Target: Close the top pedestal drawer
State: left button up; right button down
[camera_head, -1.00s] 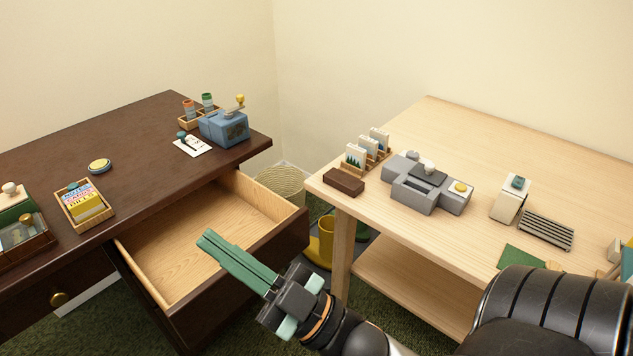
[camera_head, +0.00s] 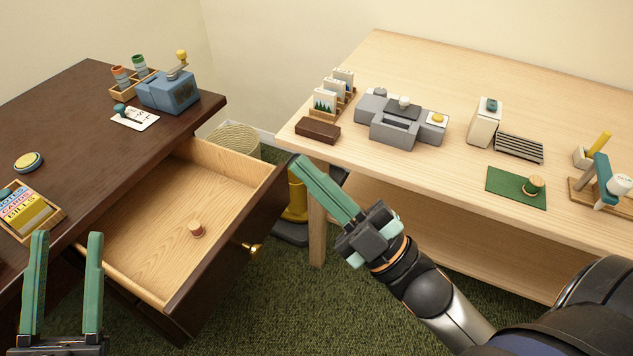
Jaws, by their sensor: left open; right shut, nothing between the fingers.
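The top pedestal drawer (camera_head: 165,243) of the dark wooden desk (camera_head: 125,165) is pulled well out. Its light wood inside holds one small cork-like cylinder (camera_head: 196,229). Its dark front carries a brass knob (camera_head: 254,249). My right gripper (camera_head: 303,168) is shut and empty; in the picture its green fingertips lie at the far right corner of the drawer front, and I cannot tell whether they touch it. My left gripper (camera_head: 65,240) is open and empty at the lower left, in front of the desk and left of the drawer.
A light wooden table (camera_head: 420,170) stands to the right with a grey device (camera_head: 400,122), a green mat (camera_head: 516,188) and other items. Green carpet (camera_head: 300,290) is clear before the drawer.

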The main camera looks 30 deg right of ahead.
jog(key=w+d+f+n+g+y+b, duration=0.2)
jog(key=d+f+n+g+b, duration=0.25)
jog(key=f+n, duration=0.9)
jog(key=n+g+h+b, duration=0.3)
jog(key=n, duration=1.2)
send_near(279, 179)
jog(key=shift+t, duration=0.25)
jog(key=p+x, duration=0.1)
jog(key=x, duration=0.4)
jog(key=shift+w+a+f, duration=0.15)
jog(key=shift+f, duration=0.05)
pick_arm(q)
jog(key=shift+s+d+f+m+h, duration=0.3)
jog(key=shift+s+f+m+h, duration=0.3)
jog(key=shift+s+f+h, duration=0.3)
jog(key=shift+s+d+f+m+h, duration=0.3)
jog(key=shift+s+f+m+h, duration=0.4)
jog(key=shift+h, duration=0.4)
pick_arm(e)
jog(key=shift+w+a, duration=0.45)
jog(key=shift+w, duration=0.15)
pick_arm(q)
jog(key=shift+w, duration=0.1)
